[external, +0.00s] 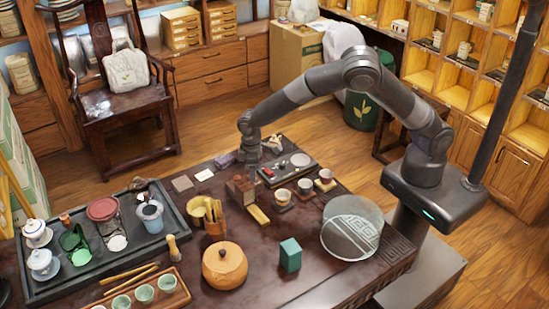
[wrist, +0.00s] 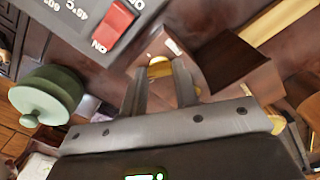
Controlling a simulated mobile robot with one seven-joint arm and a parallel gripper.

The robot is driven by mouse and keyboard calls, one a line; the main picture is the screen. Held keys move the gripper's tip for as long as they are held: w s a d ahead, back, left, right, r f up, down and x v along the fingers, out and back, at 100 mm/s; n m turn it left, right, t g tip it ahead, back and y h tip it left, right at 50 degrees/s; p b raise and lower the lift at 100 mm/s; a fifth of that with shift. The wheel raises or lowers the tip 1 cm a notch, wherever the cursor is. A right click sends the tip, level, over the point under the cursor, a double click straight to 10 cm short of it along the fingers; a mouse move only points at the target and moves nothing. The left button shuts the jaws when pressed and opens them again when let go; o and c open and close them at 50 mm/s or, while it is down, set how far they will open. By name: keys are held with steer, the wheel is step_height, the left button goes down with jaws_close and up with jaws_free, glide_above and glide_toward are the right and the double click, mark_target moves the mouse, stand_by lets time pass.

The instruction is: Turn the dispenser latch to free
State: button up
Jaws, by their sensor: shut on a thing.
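The dispenser, a reddish-brown wooden box (wrist: 235,68) with a dark opening, is at the upper middle right of the wrist view. In the external view the small brown dispenser (external: 240,190) stands near the far edge of the dark table. A brass latch piece (wrist: 160,68) shows between the fingertips of my gripper (wrist: 161,82). My gripper is shut on this latch, with one finger on each side. In the external view my gripper (external: 249,154) is low behind the dispenser; its fingertips and the latch cannot be made out there. The latch's exact angle is unclear.
A grey device with a red switch (wrist: 114,25) is close to my fingers. A green lidded jar (wrist: 48,95) is at the left of the wrist view. Cups (external: 284,195), a dark tray (external: 290,168) and a yellow block (external: 257,215) are near the dispenser.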

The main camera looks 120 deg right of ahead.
steer(key=m, duration=0.5)
steer(key=shift+m, duration=2.5)
steer(key=o, duration=1)
step_height(320, 180, up, 11)
steer(key=shift+f, duration=0.1)
